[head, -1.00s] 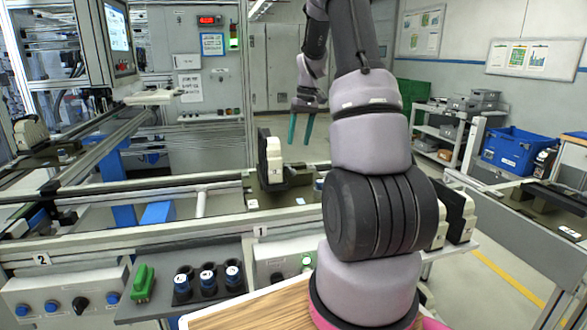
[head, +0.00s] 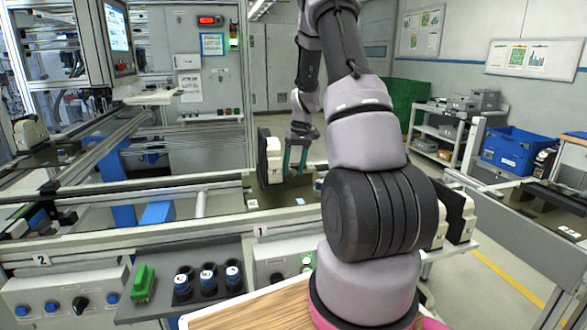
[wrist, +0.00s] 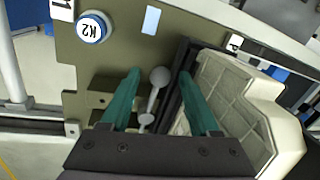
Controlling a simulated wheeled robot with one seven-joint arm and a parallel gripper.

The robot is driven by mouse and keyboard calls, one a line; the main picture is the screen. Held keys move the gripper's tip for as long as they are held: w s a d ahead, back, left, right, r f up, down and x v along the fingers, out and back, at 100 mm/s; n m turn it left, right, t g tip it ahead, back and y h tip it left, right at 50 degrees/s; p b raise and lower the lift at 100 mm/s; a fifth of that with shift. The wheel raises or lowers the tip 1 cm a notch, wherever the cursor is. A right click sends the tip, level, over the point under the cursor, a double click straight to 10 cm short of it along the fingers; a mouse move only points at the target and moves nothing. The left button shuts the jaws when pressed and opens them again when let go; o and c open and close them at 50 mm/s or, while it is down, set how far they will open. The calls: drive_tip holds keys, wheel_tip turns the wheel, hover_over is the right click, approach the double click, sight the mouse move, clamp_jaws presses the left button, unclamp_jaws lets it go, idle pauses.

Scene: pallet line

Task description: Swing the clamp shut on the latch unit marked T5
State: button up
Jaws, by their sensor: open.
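A cream and black unit (head: 270,157) stands on an olive plate on the line, left of my arm. It also fills the right side of the wrist view (wrist: 235,105). No T5 mark is readable on it. A grey lever with a ball knob (wrist: 160,77) rises from the olive plate (wrist: 105,55) beside the unit; whether its clamp is swung open or shut is unclear. My gripper (head: 297,160) is open, its green fingers pointing down beside the unit. In the wrist view one finger is on each side of the lever, with gaps visible.
Other units stand at the far left (head: 30,133) and behind my arm (head: 455,212). A green-handled item (head: 143,283) and several capped cylinders (head: 208,278) lie on the front shelf.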

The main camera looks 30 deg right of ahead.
clamp_jaws()
idle(1.4)
